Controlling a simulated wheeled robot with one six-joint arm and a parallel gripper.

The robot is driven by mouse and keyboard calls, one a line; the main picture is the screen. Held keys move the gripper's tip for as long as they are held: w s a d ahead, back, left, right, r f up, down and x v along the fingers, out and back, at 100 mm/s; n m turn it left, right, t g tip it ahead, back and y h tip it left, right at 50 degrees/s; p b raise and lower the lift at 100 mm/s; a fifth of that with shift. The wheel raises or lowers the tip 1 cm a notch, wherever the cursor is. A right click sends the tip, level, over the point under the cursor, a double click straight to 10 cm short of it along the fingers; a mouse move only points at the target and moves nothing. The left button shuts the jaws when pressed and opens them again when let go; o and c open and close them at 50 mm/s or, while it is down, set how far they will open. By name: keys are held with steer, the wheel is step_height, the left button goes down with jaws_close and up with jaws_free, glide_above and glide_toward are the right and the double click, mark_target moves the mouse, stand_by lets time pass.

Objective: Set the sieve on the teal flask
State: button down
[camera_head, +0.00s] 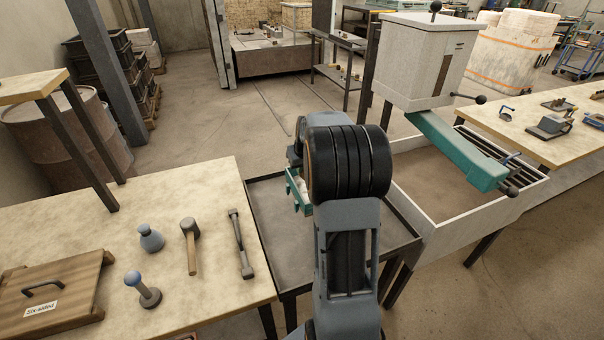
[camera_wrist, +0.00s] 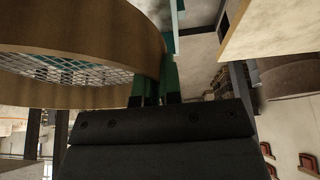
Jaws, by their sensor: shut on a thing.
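The sieve (camera_wrist: 115,25) is a round wooden ring with a wire mesh (camera_wrist: 60,68), filling the upper left of the wrist view. My gripper (camera_wrist: 157,85) has green fingers closed at the right side of its rim, holding it. In the head view my arm hides the gripper and most or all of the sieve. The teal flask (camera_head: 297,192) shows in part at the left of my arm, over the dark metal table, with something pale inside. A teal strip (camera_wrist: 172,25) at the top of the wrist view may be part of it. I cannot tell the gap between sieve and flask.
The dark metal table (camera_head: 275,262) has bare room in front. A white bin (camera_head: 470,218) with a teal chute (camera_head: 450,150) stands close at right.

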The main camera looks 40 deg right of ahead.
steer(key=shift+w+d+f, duration=0.1)
steer(key=shift+d+f, duration=0.05)
steer(key=shift+f, duration=1.65)
steer(key=shift+f, duration=0.1)
steer(key=shift+f, duration=0.15)
steer(key=c, duration=1.3)
jaws_free()
